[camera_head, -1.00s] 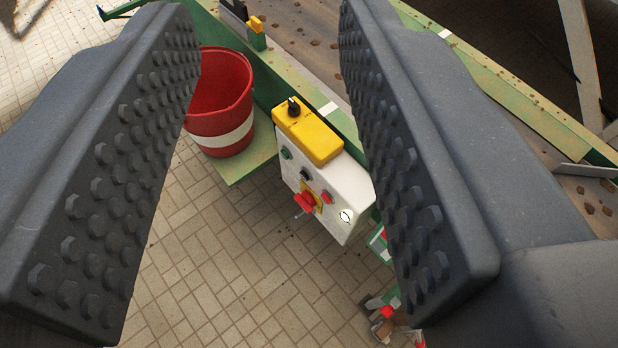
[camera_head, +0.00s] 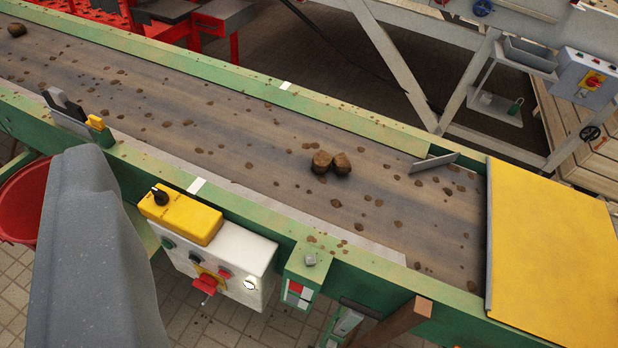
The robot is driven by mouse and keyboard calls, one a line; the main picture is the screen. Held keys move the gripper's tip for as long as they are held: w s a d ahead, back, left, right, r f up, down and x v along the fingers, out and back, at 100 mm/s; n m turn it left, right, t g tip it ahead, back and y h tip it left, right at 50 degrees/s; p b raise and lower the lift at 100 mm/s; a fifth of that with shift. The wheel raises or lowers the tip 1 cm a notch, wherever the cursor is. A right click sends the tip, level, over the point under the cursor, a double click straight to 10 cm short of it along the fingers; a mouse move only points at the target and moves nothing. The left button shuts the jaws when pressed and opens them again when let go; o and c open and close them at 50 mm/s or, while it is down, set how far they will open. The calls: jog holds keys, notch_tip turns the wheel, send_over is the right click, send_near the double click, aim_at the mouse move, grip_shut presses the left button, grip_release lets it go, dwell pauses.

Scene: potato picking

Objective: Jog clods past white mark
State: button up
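Two brown lumps, the clods by their look, (camera_head: 321,161) and (camera_head: 342,163) lie side by side on the dark belt (camera_head: 240,125). A third lump (camera_head: 16,30) sits at the belt's far left. A white mark (camera_head: 197,186) is on the near green rail and another white mark (camera_head: 285,85) on the far rail; the pair lies to the right of both.
A yellow cover (camera_head: 555,255) closes the belt's right end, with a small grey plate (camera_head: 433,162) before it. A red bucket (camera_head: 22,200) stands at left. Grey frames and another control box (camera_head: 590,78) stand behind. Small soil crumbs dot the belt.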

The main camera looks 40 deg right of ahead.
grip_shut()
dwell(1.8)
